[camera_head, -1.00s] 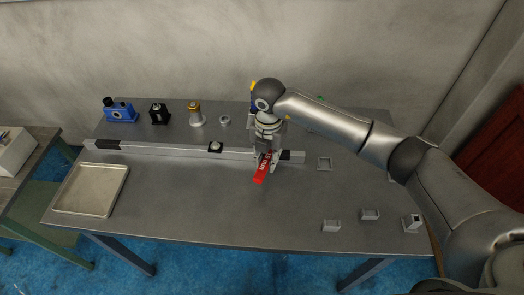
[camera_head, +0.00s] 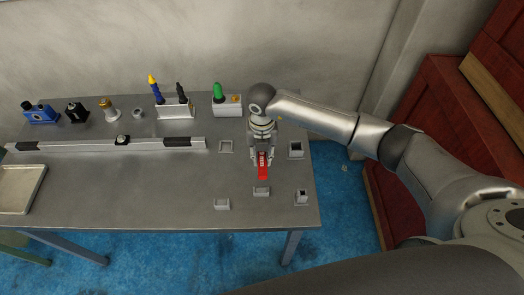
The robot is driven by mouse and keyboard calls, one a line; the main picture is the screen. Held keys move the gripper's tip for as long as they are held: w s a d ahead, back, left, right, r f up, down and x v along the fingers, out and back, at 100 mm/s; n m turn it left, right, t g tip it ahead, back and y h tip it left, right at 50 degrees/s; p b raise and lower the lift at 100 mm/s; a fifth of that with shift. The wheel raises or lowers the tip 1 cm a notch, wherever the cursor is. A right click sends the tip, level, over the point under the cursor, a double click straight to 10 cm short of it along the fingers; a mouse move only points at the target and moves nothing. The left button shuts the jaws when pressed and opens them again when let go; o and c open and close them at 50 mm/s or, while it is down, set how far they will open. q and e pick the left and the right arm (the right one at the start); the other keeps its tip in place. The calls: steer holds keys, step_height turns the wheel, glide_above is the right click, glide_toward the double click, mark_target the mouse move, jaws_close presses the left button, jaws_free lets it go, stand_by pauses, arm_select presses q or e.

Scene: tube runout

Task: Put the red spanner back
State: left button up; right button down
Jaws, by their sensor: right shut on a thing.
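The red spanner (camera_head: 263,172) is held in my right gripper (camera_head: 262,160), which points down over the right part of the grey table. The gripper is shut on it, and the spanner's red end sticks out toward the front. Just in front of the spanner stands a small grey holder (camera_head: 262,191). Whether the spanner touches the table or the holder I cannot tell. My left gripper is not in view.
More small grey holders stand at the front left (camera_head: 222,204), front right (camera_head: 301,197) and back right (camera_head: 296,150). A long rail (camera_head: 75,146), a tool stand (camera_head: 174,110) and a box with a green-topped item (camera_head: 227,105) stand behind.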

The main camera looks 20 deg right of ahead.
steer(key=shift+w+a, duration=0.15)
steer(key=shift+a, duration=0.25)
steer(key=shift+d, duration=0.1)
steer(key=shift+d+f+b, duration=0.1)
steer(key=shift+f+b, duration=0.6)
steer(key=shift+b, duration=0.05)
step_height(320, 180, down, 5)
steer(key=b, duration=0.4)
steer(key=shift+r, duration=0.15)
steer(key=shift+f+b, duration=0.35)
steer(key=shift+f, duration=0.1)
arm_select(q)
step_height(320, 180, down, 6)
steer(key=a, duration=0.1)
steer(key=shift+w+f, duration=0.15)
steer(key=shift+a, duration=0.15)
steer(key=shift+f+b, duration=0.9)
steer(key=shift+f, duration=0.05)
arm_select(e)
steer(key=shift+f, duration=1.05)
